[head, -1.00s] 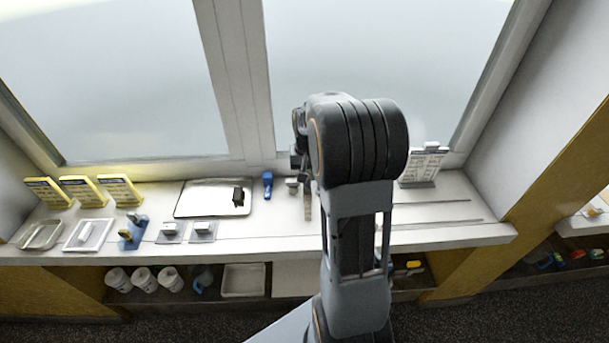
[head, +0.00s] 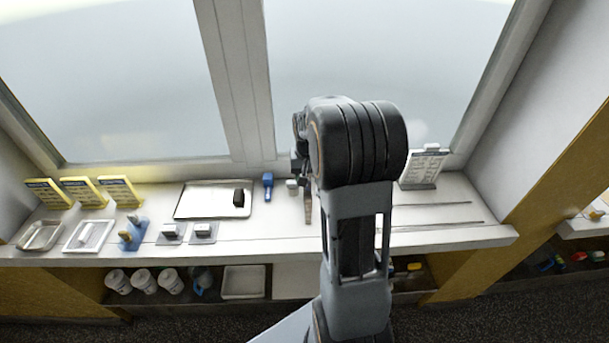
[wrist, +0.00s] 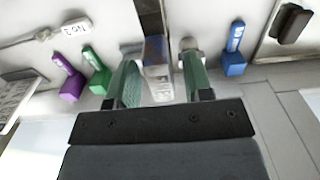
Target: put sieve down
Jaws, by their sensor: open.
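My gripper (wrist: 160,66) shows in the wrist view with its two green fingers apart. A long narrow piece (wrist: 157,84), dark further up and pale and shiny at its near end, lies between the fingers. It may be part of the sieve, but I cannot make out a mesh or rim. I cannot tell whether either finger touches it. In the head view a narrow brownish strip (head: 308,207) shows on the counter just left of my arm. My arm hides most of the gripper there.
The white counter (head: 440,236) runs under the window. A blue-handled tool (head: 267,185) and a metal tray (head: 205,200) with a dark block (head: 239,198) lie to the left. A sign stand (head: 422,168) is to the right. Purple (wrist: 70,85) and green (wrist: 97,72) tools show in the wrist view.

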